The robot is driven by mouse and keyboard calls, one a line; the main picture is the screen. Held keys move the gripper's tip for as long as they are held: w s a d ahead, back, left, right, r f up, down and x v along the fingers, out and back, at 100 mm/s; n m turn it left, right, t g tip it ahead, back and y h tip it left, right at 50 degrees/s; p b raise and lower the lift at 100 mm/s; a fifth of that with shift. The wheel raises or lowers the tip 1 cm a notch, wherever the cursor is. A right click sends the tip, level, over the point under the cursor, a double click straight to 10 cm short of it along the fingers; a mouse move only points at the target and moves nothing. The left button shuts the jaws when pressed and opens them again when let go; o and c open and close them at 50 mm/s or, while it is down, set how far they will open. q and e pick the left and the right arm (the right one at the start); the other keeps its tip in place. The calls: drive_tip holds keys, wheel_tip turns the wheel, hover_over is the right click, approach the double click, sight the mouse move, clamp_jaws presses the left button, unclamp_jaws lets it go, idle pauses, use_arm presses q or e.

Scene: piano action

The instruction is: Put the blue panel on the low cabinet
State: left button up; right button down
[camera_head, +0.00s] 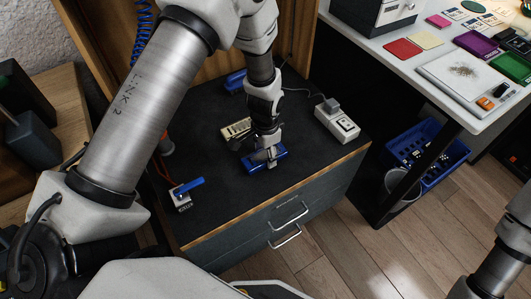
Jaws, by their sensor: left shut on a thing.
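The low cabinet (228,205) stands in the middle of the view, with a dark top, a light wood edge and grey drawers. The blue panel (276,163) is a small dark-blue piece at the tips of my left gripper (263,158). That gripper points down over the cabinet top and is shut on the panel, hiding part of it. The panel is at or just above the top, near the front; I cannot tell if it touches. Only part of my right arm shows at the lower right; its gripper is out of view.
On the cabinet top are a beige keyed block (236,128), a white device (337,121), a blue-handled switch (188,187) and another blue object (235,81). A white table (395,32) with colored pieces stands right, above a blue crate (433,173).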

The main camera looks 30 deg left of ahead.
sight(265, 154)
use_arm(q)
drive_tip(key=shift+f, duration=0.1)
drive_tip(key=o, duration=1.3)
wheel_tip(265, 154, up, 12)
drive_tip(key=shift+r+p, duration=0.15)
drive_tip(key=shift+p, duration=1.1)
